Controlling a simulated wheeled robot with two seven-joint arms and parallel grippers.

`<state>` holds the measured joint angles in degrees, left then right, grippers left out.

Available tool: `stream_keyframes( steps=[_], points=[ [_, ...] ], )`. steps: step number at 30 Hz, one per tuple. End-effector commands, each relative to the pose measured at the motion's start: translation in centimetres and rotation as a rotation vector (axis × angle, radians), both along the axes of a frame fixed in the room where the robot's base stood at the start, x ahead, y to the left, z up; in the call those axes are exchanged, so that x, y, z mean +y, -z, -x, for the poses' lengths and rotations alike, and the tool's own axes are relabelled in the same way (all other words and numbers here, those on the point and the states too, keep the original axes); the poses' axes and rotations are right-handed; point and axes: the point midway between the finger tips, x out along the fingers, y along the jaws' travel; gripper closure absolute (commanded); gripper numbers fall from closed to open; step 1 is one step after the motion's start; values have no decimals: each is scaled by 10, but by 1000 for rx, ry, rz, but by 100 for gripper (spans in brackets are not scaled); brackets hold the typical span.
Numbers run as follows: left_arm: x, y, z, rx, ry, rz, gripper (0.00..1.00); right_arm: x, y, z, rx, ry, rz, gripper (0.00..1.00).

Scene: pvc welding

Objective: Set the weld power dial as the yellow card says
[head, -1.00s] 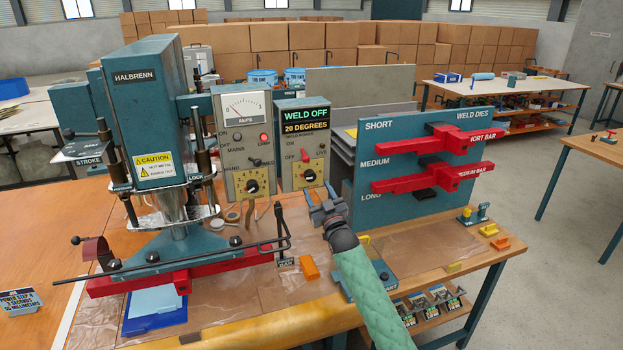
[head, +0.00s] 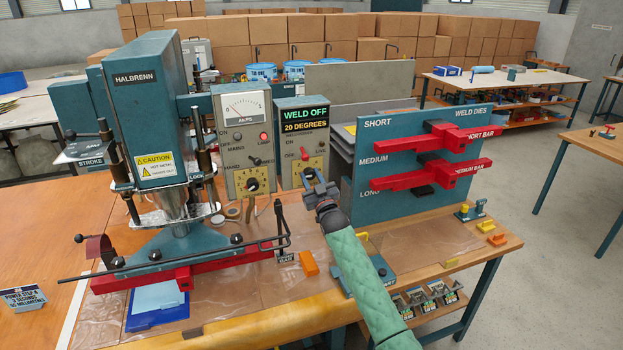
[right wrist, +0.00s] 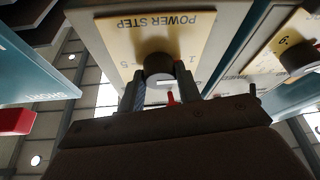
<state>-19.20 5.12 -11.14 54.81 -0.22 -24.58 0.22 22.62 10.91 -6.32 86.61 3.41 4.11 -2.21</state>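The power step dial (right wrist: 158,68) is a dark knob with a light grey end on a yellow plate marked POWER STEP in the right wrist view. In the head view its box (head: 303,150) reads WELD OFF and 20 DEGREES. My right gripper (right wrist: 160,88) has one finger on each side of the knob, with narrow gaps. In the head view, my right gripper (head: 317,186) partly hides the dial; its setting is not readable. My left gripper is not in view.
The meter box (head: 240,140) with another dial stands left of the dial's box. The weld dies board (head: 385,150) with red bars stands close to the right. The welding press (head: 150,110) and its long rod lie left.

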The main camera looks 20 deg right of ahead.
Motion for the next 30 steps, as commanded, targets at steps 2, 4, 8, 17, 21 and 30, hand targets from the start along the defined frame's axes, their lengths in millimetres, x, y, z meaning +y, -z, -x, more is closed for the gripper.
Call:
stream_keyframes(
  steps=[2, 4, 8, 17, 21, 30],
  points=[
    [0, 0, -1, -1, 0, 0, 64, 0, 0, 0, 0, 0, 0, 88],
    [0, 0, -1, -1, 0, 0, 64, 0, 0, 0, 0, 0, 0, 89],
    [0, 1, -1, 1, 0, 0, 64, 0, 0, 0, 0, 0, -9, 89],
    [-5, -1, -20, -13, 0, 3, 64, 2, 2, 0, 3, 0, -130, 89],
    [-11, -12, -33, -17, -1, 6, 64, 2, 3, 0, 7, 0, -238, 89],
    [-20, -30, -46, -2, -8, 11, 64, 3, 0, 0, 15, -1, -492, 89]
  ],
)
